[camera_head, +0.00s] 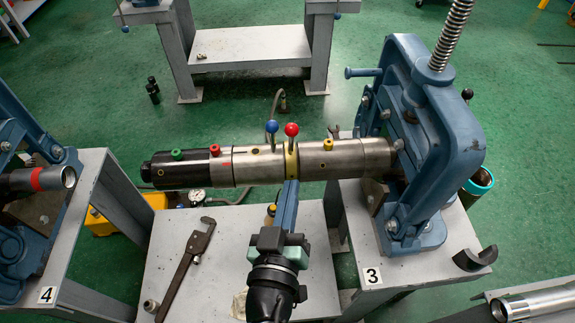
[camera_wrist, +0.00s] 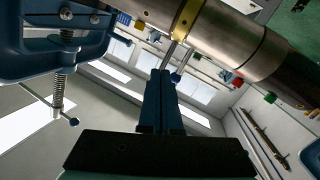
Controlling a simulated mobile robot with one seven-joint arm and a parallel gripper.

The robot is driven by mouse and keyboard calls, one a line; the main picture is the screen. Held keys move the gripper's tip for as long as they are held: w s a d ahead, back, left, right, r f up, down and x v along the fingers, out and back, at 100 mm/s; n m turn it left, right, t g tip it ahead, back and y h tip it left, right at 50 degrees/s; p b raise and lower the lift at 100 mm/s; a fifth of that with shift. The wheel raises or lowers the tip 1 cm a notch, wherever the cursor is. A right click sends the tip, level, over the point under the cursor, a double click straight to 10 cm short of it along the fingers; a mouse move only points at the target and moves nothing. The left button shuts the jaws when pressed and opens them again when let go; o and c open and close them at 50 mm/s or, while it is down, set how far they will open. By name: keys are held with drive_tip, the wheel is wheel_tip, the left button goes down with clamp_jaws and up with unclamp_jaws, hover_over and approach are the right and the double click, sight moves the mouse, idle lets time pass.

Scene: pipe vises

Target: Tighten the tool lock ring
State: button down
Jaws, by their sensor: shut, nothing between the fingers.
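The metal tool (camera_head: 258,165) lies horizontally, its right end in the blue vise (camera_head: 428,140). A yellow ring (camera_head: 290,160) circles its middle, apparently the lock ring; it also shows at the top of the wrist view (camera_wrist: 187,18). A red-ball lever (camera_head: 291,131) and a blue-ball lever (camera_head: 272,127) stand up near the ring; the blue ball also shows in the wrist view (camera_wrist: 175,78). My gripper (camera_head: 291,184) is shut and empty, its blue fingers together, tips close to the ring's near side, below the levers. Contact cannot be told. It also shows in the wrist view (camera_wrist: 160,73).
A grey bench (camera_head: 180,250) below holds a wrench (camera_head: 186,265). Another vise (camera_head: 20,180) with a pipe stands at left. A half-round block (camera_head: 474,258) lies right of the main vise. The tool carries green (camera_head: 177,154), red (camera_head: 215,149) and yellow (camera_head: 326,143) knobs.

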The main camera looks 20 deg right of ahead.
drive_tip(key=s+a+f+n+t+h+b, duration=0.1)
drive_tip(key=s+a+f+n+t+b, duration=0.2)
drive_tip(key=n, duration=0.8)
drive_tip(key=n+p, duration=0.3)
approach(291, 142)
drive_tip(key=x, duration=0.5)
drive_tip(key=shift+r, duration=0.1)
drive_tip(key=shift+p+x, duration=0.3)
drive_tip(key=shift+x, duration=0.6)
